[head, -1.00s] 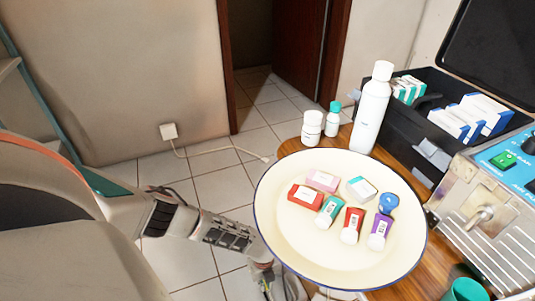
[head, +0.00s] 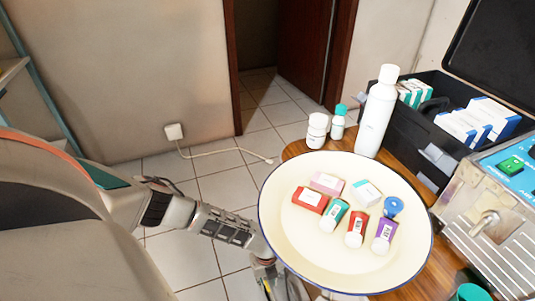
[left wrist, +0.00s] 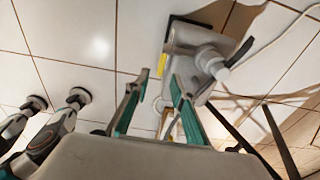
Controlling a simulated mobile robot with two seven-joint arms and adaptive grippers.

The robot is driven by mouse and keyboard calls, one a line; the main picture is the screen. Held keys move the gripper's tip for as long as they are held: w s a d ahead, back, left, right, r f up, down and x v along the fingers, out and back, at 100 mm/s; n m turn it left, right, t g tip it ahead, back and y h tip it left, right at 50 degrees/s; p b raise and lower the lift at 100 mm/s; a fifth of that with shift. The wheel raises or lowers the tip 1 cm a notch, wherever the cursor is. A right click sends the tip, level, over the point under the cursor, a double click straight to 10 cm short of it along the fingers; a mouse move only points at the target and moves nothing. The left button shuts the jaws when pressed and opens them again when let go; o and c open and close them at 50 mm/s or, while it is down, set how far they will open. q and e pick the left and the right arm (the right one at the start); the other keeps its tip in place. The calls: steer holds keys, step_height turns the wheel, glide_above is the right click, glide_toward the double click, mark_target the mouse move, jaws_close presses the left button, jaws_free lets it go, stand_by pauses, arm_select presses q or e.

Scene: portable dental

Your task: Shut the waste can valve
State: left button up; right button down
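In the left wrist view a pale grey, boxy body (left wrist: 184,40) stands on the tiled floor and looks like the waste can. I cannot tell the valve's position. My left gripper (left wrist: 158,84) is open and empty, its two teal-edged fingers spread just before the can, with no clear contact. In the head view my left arm reaches down beside the table, and its fingers are mostly hidden by the round tray. My right gripper is not in view.
A round cream tray (head: 285,235) with several small boxes and tubes overhangs the table's left edge. White bottles (head: 376,112), a black case (head: 430,160) and a metal unit (head: 490,215) stand on the table. A white cable (head: 225,152) crosses the floor.

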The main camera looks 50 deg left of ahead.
mark_target(267, 286)
arm_select(q)
step_height(267, 286, up, 8)
steer(key=shift+w+a+r, duration=0.15)
steer(key=shift+a+r, duration=0.05)
steer(key=shift+a, duration=0.05)
stand_by(0.5)
